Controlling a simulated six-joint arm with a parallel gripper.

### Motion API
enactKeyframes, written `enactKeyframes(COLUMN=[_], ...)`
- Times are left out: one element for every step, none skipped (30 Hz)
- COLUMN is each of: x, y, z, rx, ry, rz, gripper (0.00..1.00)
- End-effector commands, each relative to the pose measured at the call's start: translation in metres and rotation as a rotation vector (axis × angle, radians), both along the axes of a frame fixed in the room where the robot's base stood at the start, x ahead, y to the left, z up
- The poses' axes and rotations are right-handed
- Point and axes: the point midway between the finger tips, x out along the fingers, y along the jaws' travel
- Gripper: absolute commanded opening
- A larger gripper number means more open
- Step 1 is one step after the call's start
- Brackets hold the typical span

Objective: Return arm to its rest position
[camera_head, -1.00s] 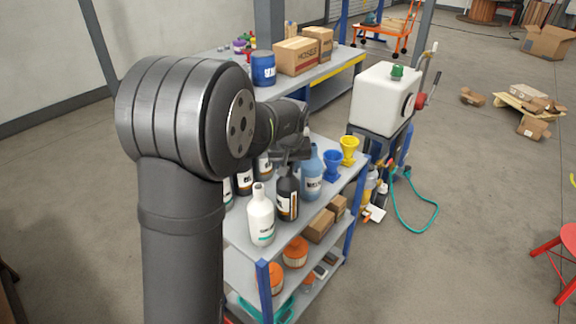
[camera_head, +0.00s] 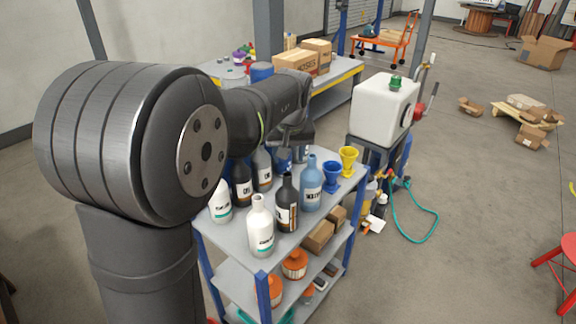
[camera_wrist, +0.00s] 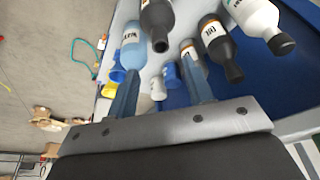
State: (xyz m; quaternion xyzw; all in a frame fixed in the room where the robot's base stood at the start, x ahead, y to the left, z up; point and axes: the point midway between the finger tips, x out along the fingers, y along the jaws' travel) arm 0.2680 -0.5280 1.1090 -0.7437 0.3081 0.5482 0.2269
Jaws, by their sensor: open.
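My gripper (camera_head: 292,150) is above the far side of the trolley's top shelf (camera_head: 285,246), partly covered by my wrist in the head view. In the wrist view my gripper (camera_wrist: 160,68) has its two fingers spread apart, with nothing visibly held. A dark bottle (camera_wrist: 157,22) and a blue bottle (camera_wrist: 130,45) show beyond the fingers. Whether the fingers touch any bottle cannot be told. My arm reaches over the shelf from the left.
Bottles crowd the shelf: a white one (camera_head: 261,228), a black one (camera_head: 287,205) and a blue one (camera_head: 312,186) among them. Blue (camera_head: 332,176) and yellow (camera_head: 348,160) funnels stand to their right. A white tank (camera_head: 384,108) stands behind. Open floor lies to the right.

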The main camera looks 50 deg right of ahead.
Motion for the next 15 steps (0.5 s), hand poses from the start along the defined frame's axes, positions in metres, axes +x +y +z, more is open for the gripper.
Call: enactKeyframes(x=[-0.0011, -0.0017, -0.0023, -0.0026, -0.0028, -0.0031, -0.0032, -0.0033, -0.0033, -0.0033, -0.0032, -0.0032, -0.0032, -0.0032, -0.0031], y=[0.0007, 0.0014, 0.0022, 0.0026, 0.0028, 0.0031, 0.0032, 0.0033, 0.0033, 0.0033, 0.0034, 0.0033, 0.0033, 0.0033, 0.0033], z=[0.0059, 0.0083, 0.0109, 0.0125, 0.0136, 0.0146, 0.0150, 0.0152, 0.0152, 0.0151, 0.0150, 0.0149, 0.0149, 0.0148, 0.0145], rx=[-0.002, -0.002, -0.001, -0.001, -0.001, 0.000, 0.000, 0.000, 0.000, 0.000, 0.000, 0.000, 0.000, 0.000, 0.000], ry=[-0.001, -0.001, -0.001, -0.001, -0.001, 0.000, 0.000, 0.000, 0.000, 0.000, 0.000, 0.000, 0.000, 0.000, 0.000], rz=[0.000, 0.000, 0.000, 0.000, 0.000, 0.000, 0.000, 0.000, 0.000, 0.000, 0.000, 0.000, 0.000, 0.000, 0.000], gripper=[0.47, 0.47, 0.47, 0.47, 0.47, 0.47, 0.47, 0.47, 0.47, 0.47, 0.47, 0.47, 0.47, 0.47, 0.47])
